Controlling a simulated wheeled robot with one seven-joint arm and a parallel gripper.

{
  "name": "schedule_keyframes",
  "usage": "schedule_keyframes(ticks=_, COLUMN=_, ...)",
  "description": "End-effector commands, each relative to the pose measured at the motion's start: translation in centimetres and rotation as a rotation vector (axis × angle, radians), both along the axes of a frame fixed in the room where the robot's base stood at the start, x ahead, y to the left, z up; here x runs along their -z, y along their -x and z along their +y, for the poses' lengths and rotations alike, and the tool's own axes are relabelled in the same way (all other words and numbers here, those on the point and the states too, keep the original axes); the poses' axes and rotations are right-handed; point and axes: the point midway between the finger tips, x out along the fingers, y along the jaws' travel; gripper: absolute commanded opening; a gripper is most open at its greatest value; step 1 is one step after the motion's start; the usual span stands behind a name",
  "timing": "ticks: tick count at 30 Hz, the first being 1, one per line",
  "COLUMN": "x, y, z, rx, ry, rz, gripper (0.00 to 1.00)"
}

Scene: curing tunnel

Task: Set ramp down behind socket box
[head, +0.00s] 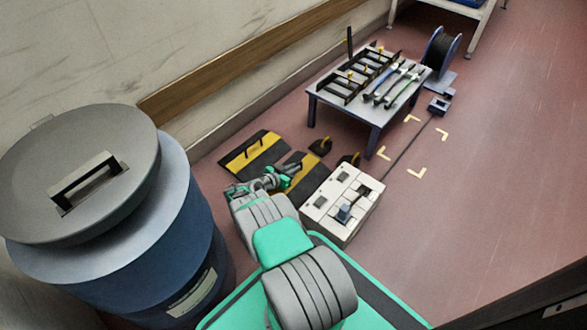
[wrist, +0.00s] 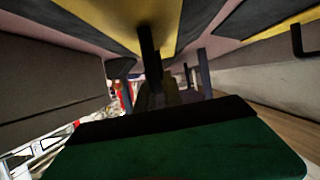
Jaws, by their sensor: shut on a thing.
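A black-and-yellow ramp (head: 308,173) lies low, right behind the white socket box (head: 338,205), on its wall side. My gripper (head: 284,183) is over this ramp and shut on its upright black handle. The wrist view seems upside down: the ramp's yellow stripe (wrist: 125,20) runs along the top and its handle (wrist: 148,50) reaches down to my gripper (wrist: 155,92). The box's grey side (wrist: 50,82) is at the left there. My arm hides part of the ramp. I cannot tell whether it touches the floor.
Another black-and-yellow ramp (head: 253,153) lies nearer the wall. A large blue drum (head: 120,262) stands left. A cable crosses the floor; floor at right is clear.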

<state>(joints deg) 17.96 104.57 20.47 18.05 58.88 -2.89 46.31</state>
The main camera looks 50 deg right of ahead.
Motion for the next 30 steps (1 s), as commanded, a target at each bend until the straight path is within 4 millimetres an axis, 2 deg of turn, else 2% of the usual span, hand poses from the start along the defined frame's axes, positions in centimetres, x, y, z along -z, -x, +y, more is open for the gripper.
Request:
schedule_keyframes(ticks=2, x=-0.3, y=-0.2, z=-0.1, rx=0.001, ry=0.006, rz=-0.005, gripper=0.00)
schedule_keyframes(ticks=3, x=-0.3, y=-0.2, z=-0.1, rx=0.000, ry=0.006, rz=-0.006, gripper=0.15)
schedule_keyframes(ticks=11, x=-0.1, y=-0.1, z=-0.1, rx=0.000, ry=0.003, rz=-0.002, gripper=0.36)
schedule_keyframes(ticks=20, x=0.1, y=0.1, z=0.4, rx=-0.001, ry=-0.004, rz=0.003, gripper=0.37)
schedule_keyframes(ticks=30, x=-2.8, y=0.3, z=5.9, rx=-0.004, ry=0.000, rz=0.002, gripper=0.37)
